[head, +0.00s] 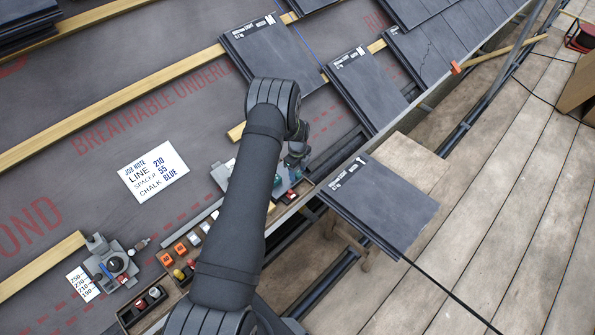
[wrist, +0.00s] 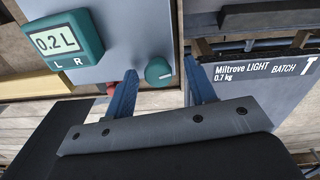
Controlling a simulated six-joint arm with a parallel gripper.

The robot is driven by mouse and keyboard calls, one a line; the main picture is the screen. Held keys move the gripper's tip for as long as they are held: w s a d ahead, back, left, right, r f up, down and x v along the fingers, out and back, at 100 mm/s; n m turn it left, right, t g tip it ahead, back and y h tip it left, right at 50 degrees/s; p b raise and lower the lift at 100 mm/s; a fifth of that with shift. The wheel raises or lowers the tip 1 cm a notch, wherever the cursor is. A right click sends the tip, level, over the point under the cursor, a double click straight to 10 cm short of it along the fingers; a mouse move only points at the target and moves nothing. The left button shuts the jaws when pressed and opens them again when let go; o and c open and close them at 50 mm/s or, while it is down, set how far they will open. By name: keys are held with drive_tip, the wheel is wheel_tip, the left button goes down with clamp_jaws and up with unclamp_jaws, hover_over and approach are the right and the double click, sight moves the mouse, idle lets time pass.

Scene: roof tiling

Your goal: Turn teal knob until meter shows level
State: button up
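The teal meter (wrist: 65,38) is on a light grey plate (wrist: 130,30) in the wrist view. Its display reads 0.2 L, with the letters L and R below. The round teal knob (wrist: 158,70) sits at the plate's lower right. My gripper (wrist: 160,82) is open, its two blue fingers apart, one to each side of the knob in the picture. I see no finger touching the knob; the depth between them is hard to tell.
A dark slate marked Miltrove LIGHT (wrist: 260,85) lies right of the fingers. A small red part (wrist: 112,88) is by the left finger. The head view shows a job note (head: 153,172), a grey device with a dial (head: 117,265) and several orange blocks (head: 181,250) left of my arm.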

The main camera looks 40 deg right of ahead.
sight(297, 173)
wheel_tip(297, 173, up, 17)
drive_tip(key=shift+w+d+r, duration=0.2)
drive_tip(key=shift+w, duration=0.05)
idle(0.4)
drive_tip(key=f+n, duration=0.5)
drive_tip(key=n, duration=0.6)
drive_tip(key=f+n, duration=0.6)
drive_tip(key=n, duration=0.5)
drive_tip(key=f+n, duration=0.6)
drive_tip(key=n, duration=0.4)
drive_tip(key=shift+s+a+n, duration=0.3)
drive_tip(key=shift+a+n, duration=0.05)
drive_tip(key=shift+n, duration=0.05)
